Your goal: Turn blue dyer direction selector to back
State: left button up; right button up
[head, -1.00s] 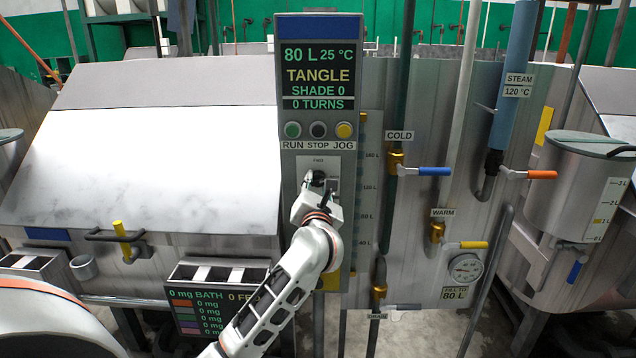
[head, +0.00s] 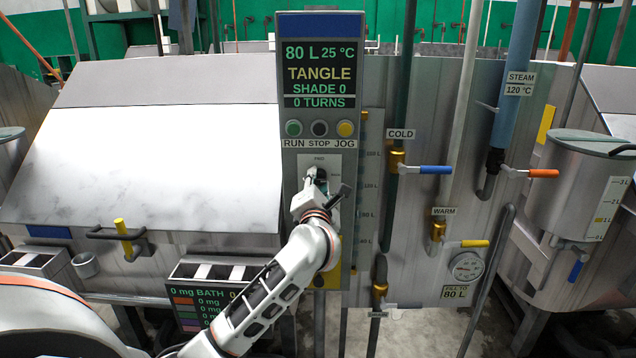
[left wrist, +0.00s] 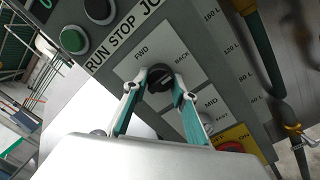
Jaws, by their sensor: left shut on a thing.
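The blue-topped control panel (head: 320,24) stands in the middle of the head view, its screen reading TANGLE and 0 TURNS. The black direction selector knob (left wrist: 160,76) sits on a pale plate between the FWD and BACK labels in the left wrist view. Which label it points at I cannot tell. My left gripper (left wrist: 163,80) is shut on the knob, one teal-padded finger on each side. In the head view my left gripper (head: 315,178) covers most of the selector plate (head: 333,160). My right gripper is not in view.
Green RUN (head: 293,128), black STOP (head: 319,129) and yellow JOG (head: 345,129) buttons sit just above the selector. A smaller MID/FAST knob (left wrist: 192,122) is close beside the gripper. Pipes with a blue cold-valve handle (head: 435,170) stand to the right.

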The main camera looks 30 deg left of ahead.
pick_arm(q)
jog(key=o, duration=1.1)
jog(key=v, duration=1.2)
